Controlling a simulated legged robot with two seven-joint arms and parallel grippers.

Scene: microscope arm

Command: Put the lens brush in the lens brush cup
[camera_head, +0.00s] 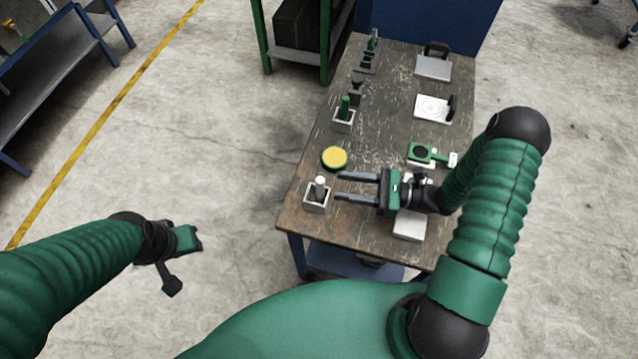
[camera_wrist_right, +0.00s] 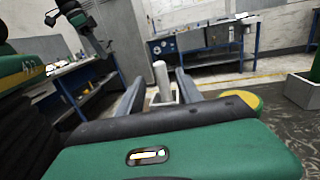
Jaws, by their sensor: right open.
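A pale upright cylinder (camera_head: 320,185) stands in a small square pale cup (camera_head: 316,203) at the table's near left corner. A green-handled piece (camera_head: 345,104) stands upright in a similar cup (camera_head: 343,124) farther back. I cannot tell for certain which is the lens brush and which the lens brush cup. My right gripper (camera_head: 338,187) is open and empty, its fingers pointing left toward the pale cylinder. In the right wrist view the cylinder (camera_wrist_right: 161,78) shows between the two fingers, apart from them. My left gripper (camera_head: 184,262) hangs off the table's left side; its opening is unclear.
A yellow-topped round tin (camera_head: 335,157) lies just behind the right fingers. A green device (camera_head: 426,154), a white plate (camera_head: 432,109), a grey box (camera_head: 433,67) and a pale block (camera_head: 409,226) lie on the table (camera_head: 388,130). A dark stand (camera_head: 371,52) stands at the back left.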

